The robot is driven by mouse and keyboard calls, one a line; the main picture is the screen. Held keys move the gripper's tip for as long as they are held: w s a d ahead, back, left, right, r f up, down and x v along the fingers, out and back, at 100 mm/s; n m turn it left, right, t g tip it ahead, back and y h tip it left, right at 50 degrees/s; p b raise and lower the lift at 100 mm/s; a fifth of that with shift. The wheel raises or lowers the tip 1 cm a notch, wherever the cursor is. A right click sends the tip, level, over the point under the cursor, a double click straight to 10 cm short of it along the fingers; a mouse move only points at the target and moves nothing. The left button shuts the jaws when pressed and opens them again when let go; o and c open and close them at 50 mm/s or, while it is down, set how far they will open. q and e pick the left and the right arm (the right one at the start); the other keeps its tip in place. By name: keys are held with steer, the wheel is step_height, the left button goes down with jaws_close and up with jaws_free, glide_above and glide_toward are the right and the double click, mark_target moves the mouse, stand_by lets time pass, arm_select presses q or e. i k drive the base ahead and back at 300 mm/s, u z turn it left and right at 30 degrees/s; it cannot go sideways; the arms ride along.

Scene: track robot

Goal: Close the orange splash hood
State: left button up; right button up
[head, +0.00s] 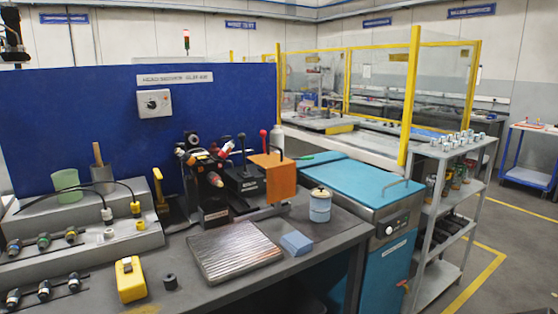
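The orange splash hood (281,180) is a small boxy orange cover on the grey bench, right of centre in the head view. It stands upright at the right end of a small black bench machine (240,183), beside its black and red levers. The machine's left part, with a multi-tool head (205,160), is uncovered. A part of the hood faces left, and its inner side and hinge cannot be made out. Neither of my grippers can be made out in the view.
A ribbed metal tray (234,252), a blue block (296,243), a lidded tin (320,206) and a yellow device (130,280) lie on the bench in front. A blue panel (80,120) stands behind. A teal-topped cabinet (350,185) adjoins at right.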

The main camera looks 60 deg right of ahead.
mark_target(281, 176)
steer(key=i, duration=1)
steer(key=z, duration=2.35)
steer(key=k, duration=0.5)
steer(key=z, duration=0.55)
steer(key=i, duration=0.65)
steer(key=u, duration=0.5)
